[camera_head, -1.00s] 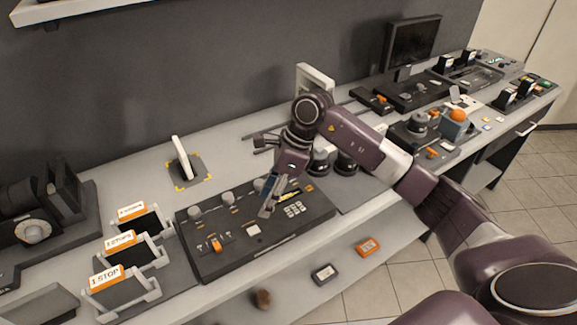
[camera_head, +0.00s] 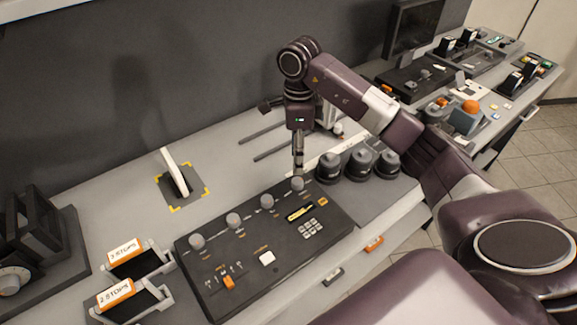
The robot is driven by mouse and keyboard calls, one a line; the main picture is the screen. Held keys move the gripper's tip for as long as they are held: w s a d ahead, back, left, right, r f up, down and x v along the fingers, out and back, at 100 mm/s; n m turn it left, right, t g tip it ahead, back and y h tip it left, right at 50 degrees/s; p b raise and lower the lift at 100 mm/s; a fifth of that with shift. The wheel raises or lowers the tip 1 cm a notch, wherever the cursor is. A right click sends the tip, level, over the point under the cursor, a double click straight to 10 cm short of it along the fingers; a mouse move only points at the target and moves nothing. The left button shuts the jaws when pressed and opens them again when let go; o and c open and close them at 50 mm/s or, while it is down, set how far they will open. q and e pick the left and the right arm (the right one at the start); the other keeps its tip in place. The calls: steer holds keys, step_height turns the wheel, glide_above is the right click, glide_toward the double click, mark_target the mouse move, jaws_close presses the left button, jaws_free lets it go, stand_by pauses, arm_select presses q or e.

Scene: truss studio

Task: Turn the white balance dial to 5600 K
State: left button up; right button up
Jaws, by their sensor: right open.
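A black control panel (camera_head: 255,285) lies on the counter with a row of grey knobs: one at the left end (camera_head: 197,241), two in the middle (camera_head: 233,219), and one at the right end (camera_head: 297,184). Their labels are too small to read, so I cannot tell which is the white balance dial. My right gripper (camera_head: 298,170) points straight down with its fingertips at the right-end knob. It is open, seen edge-on; whether it touches the knob is unclear. My left gripper is out of view.
Several dark round knobs (camera_head: 361,164) stand right of the panel. A white upright plate (camera_head: 175,172) stands on a marked mat behind it. Orange-labelled filter holders (camera_head: 118,292) are at the left. A dial unit (camera_head: 12,281) is at the far left.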

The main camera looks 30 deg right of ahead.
mark_target(298, 180)
steer(key=shift+f, duration=0.45)
steer(key=f+p, duration=0.1)
steer(key=f, duration=0.1)
steer(key=s+f+p, duration=0.1)
steer(key=f, duration=0.2)
steer(key=shift+a+f, duration=0.1)
steer(key=shift+f, duration=0.6)
steer(key=c, duration=0.4)
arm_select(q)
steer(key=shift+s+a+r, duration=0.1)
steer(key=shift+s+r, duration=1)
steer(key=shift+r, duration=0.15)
arm_select(e)
jaws_close()
